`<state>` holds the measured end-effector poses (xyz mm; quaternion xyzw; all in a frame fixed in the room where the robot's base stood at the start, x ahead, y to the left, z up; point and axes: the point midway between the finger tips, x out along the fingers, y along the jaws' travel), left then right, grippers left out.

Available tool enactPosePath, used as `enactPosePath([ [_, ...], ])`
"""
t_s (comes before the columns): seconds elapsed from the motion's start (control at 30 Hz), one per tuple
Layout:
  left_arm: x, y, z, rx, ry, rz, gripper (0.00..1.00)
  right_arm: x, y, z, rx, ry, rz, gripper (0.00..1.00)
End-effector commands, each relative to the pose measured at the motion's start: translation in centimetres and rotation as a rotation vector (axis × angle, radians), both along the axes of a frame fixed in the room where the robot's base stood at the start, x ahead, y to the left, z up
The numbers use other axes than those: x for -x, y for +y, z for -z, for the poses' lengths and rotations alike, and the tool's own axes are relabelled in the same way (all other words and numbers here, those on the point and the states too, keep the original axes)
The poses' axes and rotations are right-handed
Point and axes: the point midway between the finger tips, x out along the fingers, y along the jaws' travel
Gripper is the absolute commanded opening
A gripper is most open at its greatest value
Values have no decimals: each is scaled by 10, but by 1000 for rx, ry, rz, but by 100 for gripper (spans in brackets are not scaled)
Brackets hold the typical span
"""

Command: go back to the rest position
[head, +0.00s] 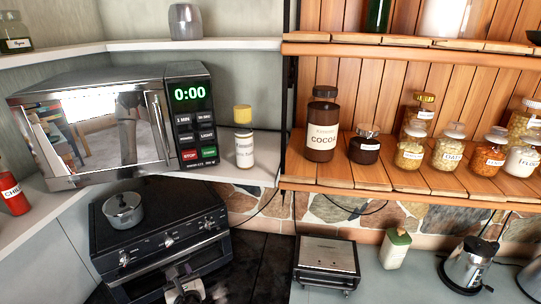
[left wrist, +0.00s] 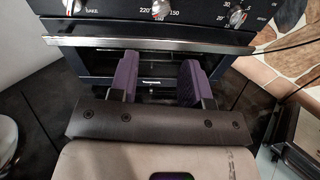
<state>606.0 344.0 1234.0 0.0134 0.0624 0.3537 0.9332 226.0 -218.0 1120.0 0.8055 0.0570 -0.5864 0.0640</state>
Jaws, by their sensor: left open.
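My left gripper (head: 181,271) shows at the bottom of the head view, in front of the small black oven (head: 155,235). In the left wrist view, its two purple fingers (left wrist: 157,78) are apart with nothing between them. Behind them are the oven's handle bar and dark glass front (left wrist: 150,65). I cannot tell the exact gap between fingertips and glass. My right gripper is in neither view.
A microwave (head: 100,125) reading 0:00 stands on a shelf above the oven. A metal pot (head: 123,211) sits on the oven's top. A toaster-like grill (head: 328,262), a carton (head: 395,248) and a kettle (head: 470,264) stand right. Several jars line the wooden shelf (head: 375,181).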

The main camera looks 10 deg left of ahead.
Motion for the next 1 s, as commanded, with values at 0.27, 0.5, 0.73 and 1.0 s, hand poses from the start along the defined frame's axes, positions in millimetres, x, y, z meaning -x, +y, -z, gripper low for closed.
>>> enactPosePath([
  [0.27,4,4,3,316,-264,-80,44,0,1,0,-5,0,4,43],
  [0.5,15,-8,6,931,-639,-254,44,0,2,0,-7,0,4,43],
  [0.73,31,-38,-26,1520,-932,-439,44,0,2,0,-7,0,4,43],
  [1.0,107,-95,-29,2125,-970,-803,44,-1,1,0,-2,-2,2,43],
])
